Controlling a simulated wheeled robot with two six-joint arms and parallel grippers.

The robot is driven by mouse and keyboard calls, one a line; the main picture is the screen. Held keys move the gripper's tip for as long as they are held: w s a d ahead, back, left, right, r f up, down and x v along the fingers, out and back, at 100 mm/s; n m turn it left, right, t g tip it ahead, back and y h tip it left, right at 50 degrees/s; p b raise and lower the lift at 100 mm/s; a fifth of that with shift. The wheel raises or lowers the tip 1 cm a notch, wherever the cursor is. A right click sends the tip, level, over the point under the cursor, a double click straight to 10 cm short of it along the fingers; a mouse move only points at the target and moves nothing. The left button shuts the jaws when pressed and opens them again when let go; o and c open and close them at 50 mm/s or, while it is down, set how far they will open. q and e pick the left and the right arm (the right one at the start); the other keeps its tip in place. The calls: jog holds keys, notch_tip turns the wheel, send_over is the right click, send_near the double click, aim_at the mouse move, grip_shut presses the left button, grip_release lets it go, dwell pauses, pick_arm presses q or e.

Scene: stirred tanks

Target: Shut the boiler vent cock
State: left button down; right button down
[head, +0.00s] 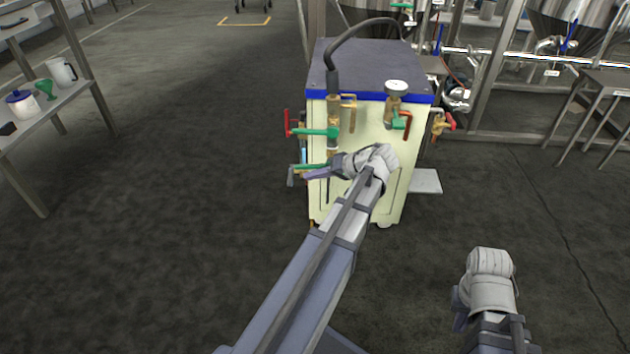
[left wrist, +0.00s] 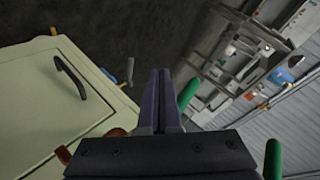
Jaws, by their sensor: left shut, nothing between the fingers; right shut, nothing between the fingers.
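The boiler is a cream cabinet (head: 395,185) with a dark top and blue rim. Its front and sides carry several cocks; I cannot tell which one is the vent cock. A green lever (head: 315,132) lies level at the upper left, a second green lever (head: 309,166) lies below it, and a third (head: 400,123) is under the white-capped fitting at the right. My left gripper (head: 312,174) is shut and empty, just beside the lower green lever. In the left wrist view its fingers (left wrist: 166,92) are together, with a green lever (left wrist: 188,93) close beside them. My right gripper (head: 460,308) is low at the right, away from the boiler.
Red handles stick out at the boiler's left (head: 287,123) and right (head: 450,121). A black hose (head: 350,35) arches over the top. A shelf (head: 70,95) with jugs stands at far left. Steel tanks (head: 570,12) and pipes are behind. The floor left of the boiler is clear.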

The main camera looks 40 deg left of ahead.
pick_arm(q)
jog(key=shift+r, duration=0.1)
dwell(0.6)
jog(key=p+v, duration=0.4)
jog(key=v, duration=0.3)
jog(key=shift+d+r, duration=0.15)
jog(key=shift+d, duration=0.2)
jog(key=shift+w, duration=0.1)
